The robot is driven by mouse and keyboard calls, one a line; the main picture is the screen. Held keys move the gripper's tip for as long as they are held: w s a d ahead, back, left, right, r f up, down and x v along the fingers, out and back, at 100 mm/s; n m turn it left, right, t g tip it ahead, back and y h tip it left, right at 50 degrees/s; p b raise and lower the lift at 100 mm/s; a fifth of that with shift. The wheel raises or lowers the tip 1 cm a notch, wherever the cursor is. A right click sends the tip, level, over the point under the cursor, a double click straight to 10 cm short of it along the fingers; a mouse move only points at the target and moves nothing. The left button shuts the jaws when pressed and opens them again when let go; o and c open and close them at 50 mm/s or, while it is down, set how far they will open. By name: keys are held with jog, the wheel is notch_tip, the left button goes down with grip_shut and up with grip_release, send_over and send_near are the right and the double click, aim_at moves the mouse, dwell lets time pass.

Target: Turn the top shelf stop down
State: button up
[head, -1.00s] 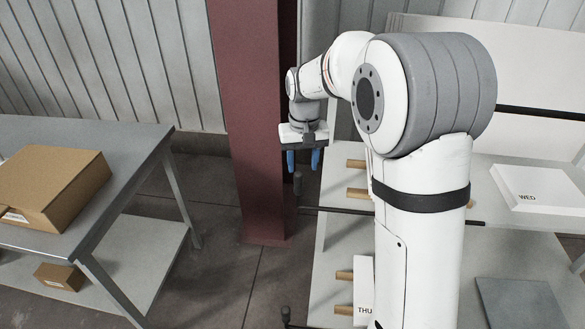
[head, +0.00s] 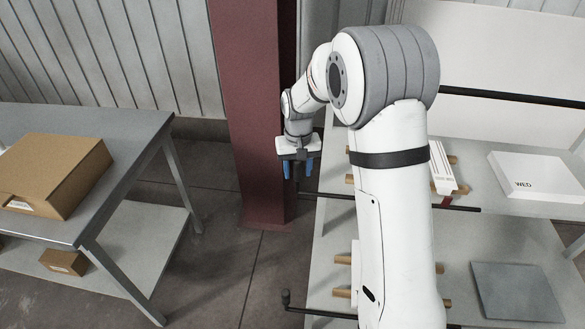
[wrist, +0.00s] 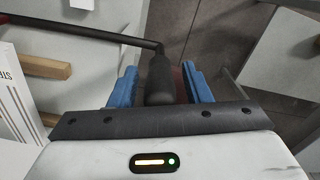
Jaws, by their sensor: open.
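The top shelf stop (head: 460,208) is a thin black bar along the front of the upper shelf. Its bent end carries a thick black grip (wrist: 160,80), which stands up from the bar in the head view. My gripper (head: 298,168) has its blue fingers pointing down at this end. In the wrist view my gripper (wrist: 165,85) is open, with one finger on each side of the grip and gaps showing. Neither finger clearly touches it. In the head view the fingers partly hide the grip.
A second black stop (head: 322,313) with an upright grip runs along the lower shelf. A white WED box (head: 535,178) lies on the upper shelf, and wooden pegs (head: 341,260) stick out below. A dark red column (head: 258,110) stands close behind my gripper. A grey table (head: 130,135) holds a cardboard box (head: 60,170).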

jog(key=shift+c, duration=0.3)
grip_shut()
